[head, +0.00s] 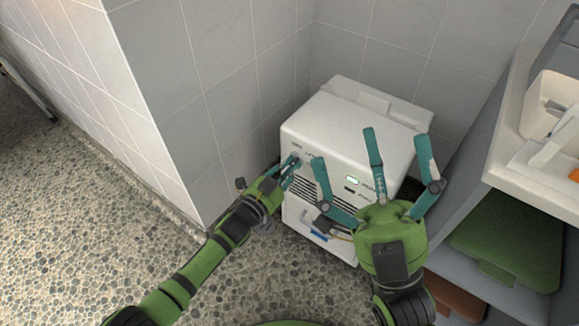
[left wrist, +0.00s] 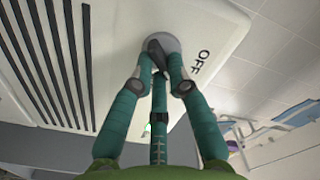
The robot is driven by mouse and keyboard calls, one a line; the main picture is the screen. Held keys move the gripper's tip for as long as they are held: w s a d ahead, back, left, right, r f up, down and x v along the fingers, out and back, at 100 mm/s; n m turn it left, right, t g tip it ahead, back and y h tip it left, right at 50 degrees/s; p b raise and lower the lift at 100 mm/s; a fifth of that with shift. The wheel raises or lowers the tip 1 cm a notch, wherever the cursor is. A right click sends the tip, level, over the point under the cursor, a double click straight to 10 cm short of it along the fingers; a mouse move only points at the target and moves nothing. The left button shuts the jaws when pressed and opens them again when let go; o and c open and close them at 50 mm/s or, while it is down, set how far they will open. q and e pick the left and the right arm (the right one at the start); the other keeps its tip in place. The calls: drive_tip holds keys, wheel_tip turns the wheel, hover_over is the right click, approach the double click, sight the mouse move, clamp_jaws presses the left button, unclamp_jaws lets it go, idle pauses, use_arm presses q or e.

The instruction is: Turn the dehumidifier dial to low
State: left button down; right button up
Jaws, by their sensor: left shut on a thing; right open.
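The white dehumidifier (head: 350,120) stands on the pebbled floor in the tiled corner, its vented front facing me. My left gripper (head: 293,162) is at the upper left of its front. In the left wrist view, my left gripper (left wrist: 160,62) is shut on the grey dial (left wrist: 166,43), whose pointer part is dark and partly hidden by the fingers. The word OFF (left wrist: 200,62) is printed beside the dial; other dial labels are not legible. My right gripper (head: 375,165) is open and empty in front of the machine's right side, fingers spread upward.
Tiled walls (head: 365,50) close in behind and left of the dehumidifier. On the right is a shelf unit with a white top (head: 500,165) and a green bin (head: 508,240) below. A small lit display (head: 352,181) is on the machine's front.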

idle(0.4)
use_arm(q)
drive_tip(key=c, duration=1.2)
unclamp_jaws()
drive_tip(key=v, duration=1.2)
